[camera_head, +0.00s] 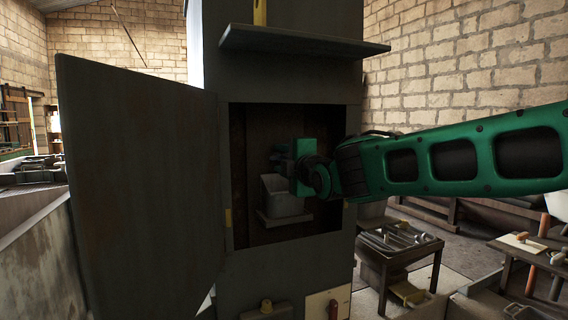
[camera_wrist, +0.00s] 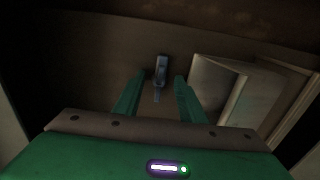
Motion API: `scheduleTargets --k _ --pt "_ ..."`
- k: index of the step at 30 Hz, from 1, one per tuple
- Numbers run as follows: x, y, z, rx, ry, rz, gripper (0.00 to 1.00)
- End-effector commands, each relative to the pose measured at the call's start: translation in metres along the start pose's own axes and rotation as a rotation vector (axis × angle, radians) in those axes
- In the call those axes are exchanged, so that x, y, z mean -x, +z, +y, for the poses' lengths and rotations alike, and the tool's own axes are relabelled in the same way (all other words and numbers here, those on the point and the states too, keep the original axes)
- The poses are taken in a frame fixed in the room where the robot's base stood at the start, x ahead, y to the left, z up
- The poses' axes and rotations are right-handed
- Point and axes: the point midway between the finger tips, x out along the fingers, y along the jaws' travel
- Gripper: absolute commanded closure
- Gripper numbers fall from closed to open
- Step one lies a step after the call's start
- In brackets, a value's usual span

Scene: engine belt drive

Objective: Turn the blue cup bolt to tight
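A small blue-grey piece, which looks like the blue cup bolt (camera_wrist: 161,66), stands out from the brown back wall in the wrist view. My gripper (camera_wrist: 160,78) is open, with one green finger on each side of the piece and a visible gap to both. I cannot tell how deep the piece lies between the fingertips. In the head view my gripper (camera_head: 282,158) reaches into the open cabinet (camera_head: 222,150). The bolt is not clear there, behind the gripper and in shadow.
A grey open bin (camera_head: 285,206) sits just below my gripper inside the cabinet; it shows close by on the right in the wrist view (camera_wrist: 222,82). The cabinet door (camera_head: 145,180) is swung open to the left. A shelf (camera_head: 300,41) juts out above the opening.

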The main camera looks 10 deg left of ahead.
Motion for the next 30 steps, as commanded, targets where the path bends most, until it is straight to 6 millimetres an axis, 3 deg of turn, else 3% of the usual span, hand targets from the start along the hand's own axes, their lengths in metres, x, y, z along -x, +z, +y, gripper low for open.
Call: scheduleTargets --k 2,6,7,19,30 --pt "0.0001 0.0001 0.0 0.0 0.0 0.0 0.65" --pt "0.0002 0.0001 -0.0001 0.0 0.0 0.0 0.99" --pt "0.0002 0.0001 -0.0002 0.0 0.0 0.0 1.0" --pt "0.0003 0.0009 -0.0015 -0.058 -0.003 -0.001 1.0" --pt "0.0004 0.0009 -0.0023 -0.336 -0.004 -0.002 1.0"
